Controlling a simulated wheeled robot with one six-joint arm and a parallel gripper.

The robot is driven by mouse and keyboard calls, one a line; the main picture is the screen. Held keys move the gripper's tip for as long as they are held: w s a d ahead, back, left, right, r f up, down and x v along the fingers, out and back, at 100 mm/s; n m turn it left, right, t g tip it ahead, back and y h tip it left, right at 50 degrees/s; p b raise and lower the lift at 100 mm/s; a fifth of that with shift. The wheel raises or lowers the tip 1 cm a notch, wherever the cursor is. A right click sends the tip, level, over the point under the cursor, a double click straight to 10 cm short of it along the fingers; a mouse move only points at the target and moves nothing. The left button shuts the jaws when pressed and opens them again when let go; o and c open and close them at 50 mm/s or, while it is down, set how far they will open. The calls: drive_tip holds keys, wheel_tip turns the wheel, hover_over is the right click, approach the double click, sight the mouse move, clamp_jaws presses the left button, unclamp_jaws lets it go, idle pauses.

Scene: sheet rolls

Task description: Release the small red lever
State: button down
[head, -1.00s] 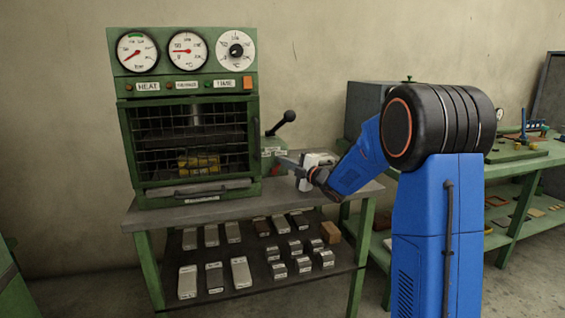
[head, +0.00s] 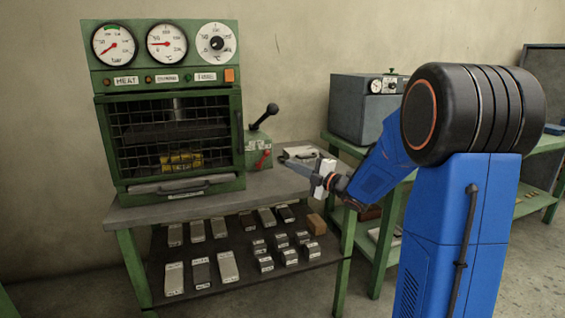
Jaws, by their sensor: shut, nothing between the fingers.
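The small red lever (head: 262,159) shows on the front of a green valve box (head: 257,147) at the right side of the green press. A larger black-knobbed lever (head: 264,116) rises from the top of that box. My gripper (head: 289,166) is shut and empty, its dark fingers pointing left toward the red lever. The fingertips look a little to the right of the lever and lower; I cannot tell the exact gap in depth.
The green press (head: 170,110) with gauges and a mesh guard stands on a grey-topped table (head: 160,212). Metal blocks (head: 228,266) lie on its lower shelf. A grey box (head: 362,108) stands on a green bench at right.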

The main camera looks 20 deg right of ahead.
drive_tip(key=shift+v, duration=2.1)
drive_tip(key=shift+r, duration=0.1)
drive_tip(key=shift+s+r+m+h, duration=0.1)
drive_tip(key=shift+r+m+h, duration=0.1)
drive_tip(key=shift+m+h, duration=0.4)
drive_tip(key=shift+s+r+m+h, duration=0.1)
drive_tip(key=shift+r+m+h, duration=0.15)
drive_tip(key=shift+m+h, duration=0.35)
drive_tip(key=s+d+f+m+g+h, duration=0.2)
drive_tip(key=s+m+g+h, duration=0.2)
drive_tip(key=s+m+h, duration=0.7)
drive_tip(key=s+a+f+m+g+y, duration=0.1)
drive_tip(key=s+a+f+m+g, duration=0.1)
drive_tip(key=s, duration=0.8)
drive_tip(key=s+a+f+m+g+y, duration=0.2)
drive_tip(key=s+a+f+m+g, duration=0.1)
drive_tip(key=s, duration=0.7)
drive_tip(key=s+a+f+m+g+y, duration=0.1)
drive_tip(key=s+a+f+m+g, duration=0.2)
drive_tip(key=s, duration=0.7)
wheel_tip(320, 180, down, 2)
drive_tip(key=shift+a+f+m, duration=0.1)
drive_tip(key=shift+a+m, duration=0.2)
drive_tip(key=shift+a, duration=0.75)
